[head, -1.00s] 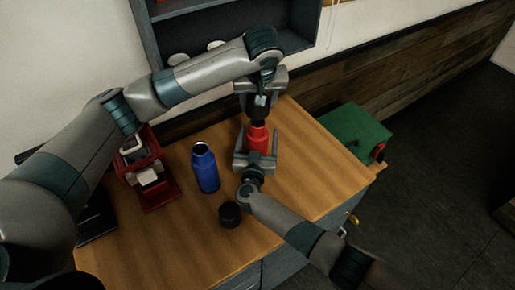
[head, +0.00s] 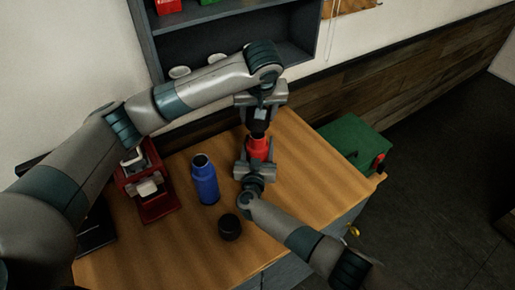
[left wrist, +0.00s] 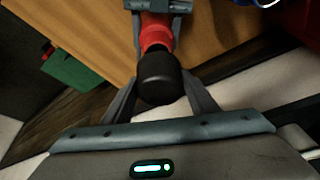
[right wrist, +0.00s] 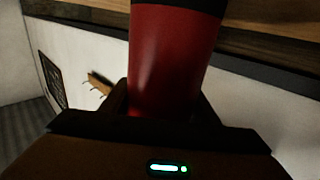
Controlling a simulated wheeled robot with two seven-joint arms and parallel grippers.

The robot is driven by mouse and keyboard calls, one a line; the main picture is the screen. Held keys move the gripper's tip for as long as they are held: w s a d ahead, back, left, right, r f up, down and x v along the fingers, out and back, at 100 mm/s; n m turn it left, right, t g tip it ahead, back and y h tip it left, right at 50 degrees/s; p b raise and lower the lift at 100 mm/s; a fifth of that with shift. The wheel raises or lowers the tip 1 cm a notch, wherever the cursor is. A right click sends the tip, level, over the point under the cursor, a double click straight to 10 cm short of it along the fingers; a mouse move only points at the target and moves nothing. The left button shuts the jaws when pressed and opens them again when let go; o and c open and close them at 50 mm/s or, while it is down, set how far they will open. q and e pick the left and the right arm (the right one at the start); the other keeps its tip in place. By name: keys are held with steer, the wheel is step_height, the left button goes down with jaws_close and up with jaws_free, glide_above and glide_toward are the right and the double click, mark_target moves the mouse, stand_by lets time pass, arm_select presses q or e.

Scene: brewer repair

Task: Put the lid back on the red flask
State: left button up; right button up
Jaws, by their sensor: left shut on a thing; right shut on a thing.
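The red flask (head: 258,149) stands upright over the wooden table, with my right gripper (head: 256,165) shut around its body. My left gripper (head: 259,112) is above it, shut on the black lid (head: 258,127). The lid also shows in the left wrist view (left wrist: 158,78), in line with the red flask (left wrist: 156,32) and at its top end. Whether it is seated or only resting there I cannot tell. In the right wrist view the red flask (right wrist: 170,60) fills the middle, with a black band at its upper end.
A blue flask (head: 205,182) with an open top stands to the left. Another black lid (head: 229,227) lies in front of it. A red machine (head: 148,190) is farther left, and a green box (head: 350,142) is at the right. The right part of the table (head: 315,185) is clear.

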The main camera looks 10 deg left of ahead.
mark_target(258, 135)
arm_select(q)
steer(key=shift+f, duration=2.4)
steer(key=shift+f, duration=1)
steer(key=shift+s+d+f, duration=0.1)
steer(key=shift+s+f, duration=0.05)
steer(key=shift+f, duration=0.05)
steer(key=shift+s+d, duration=0.1)
steer(key=shift+s, duration=0.1)
steer(key=shift+w, duration=0.1)
steer(key=shift+f, duration=0.25)
steer(key=o, duration=1)
steer(key=shift+o, duration=0.2)
